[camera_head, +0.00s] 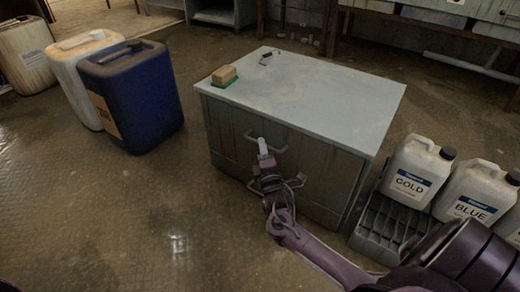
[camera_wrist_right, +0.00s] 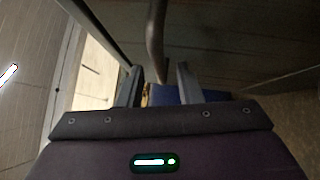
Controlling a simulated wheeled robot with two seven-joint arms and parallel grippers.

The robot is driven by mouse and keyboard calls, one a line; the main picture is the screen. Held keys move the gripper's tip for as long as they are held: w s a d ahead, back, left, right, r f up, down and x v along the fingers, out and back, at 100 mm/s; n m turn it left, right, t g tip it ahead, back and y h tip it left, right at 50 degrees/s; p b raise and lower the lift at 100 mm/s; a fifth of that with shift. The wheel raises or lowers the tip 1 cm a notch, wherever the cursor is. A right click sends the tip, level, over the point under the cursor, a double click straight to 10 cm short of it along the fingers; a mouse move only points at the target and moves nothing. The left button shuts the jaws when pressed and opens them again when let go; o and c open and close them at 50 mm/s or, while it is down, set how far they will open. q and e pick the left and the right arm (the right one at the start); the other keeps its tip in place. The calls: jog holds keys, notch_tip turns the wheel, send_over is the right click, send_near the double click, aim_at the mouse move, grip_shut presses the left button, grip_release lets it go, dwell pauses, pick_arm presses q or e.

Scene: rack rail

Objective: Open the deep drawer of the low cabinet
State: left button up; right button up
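The low grey-green cabinet (camera_head: 340,165) stands in the middle of the head view, with a pale top. Its front has an upper handle (camera_head: 281,150) and a lower handle (camera_head: 299,181), and the front looks closed. My right gripper (camera_head: 262,146) is in front of the upper handle. In the right wrist view my right gripper (camera_wrist_right: 158,84) has its fingers apart, with a handle bar (camera_wrist_right: 157,35) running between them. Gaps show on both sides of the bar. My right arm hides part of the lower front. My left gripper is not in view.
A blue canister (camera_head: 140,100) and a white one (camera_head: 82,60) stand left. Floor in front is clear.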

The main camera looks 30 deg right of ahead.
jog(key=shift+b+x, duration=0.4)
jog(key=shift+x, duration=0.95)
jog(key=shift+f, duration=0.1)
grip_shut()
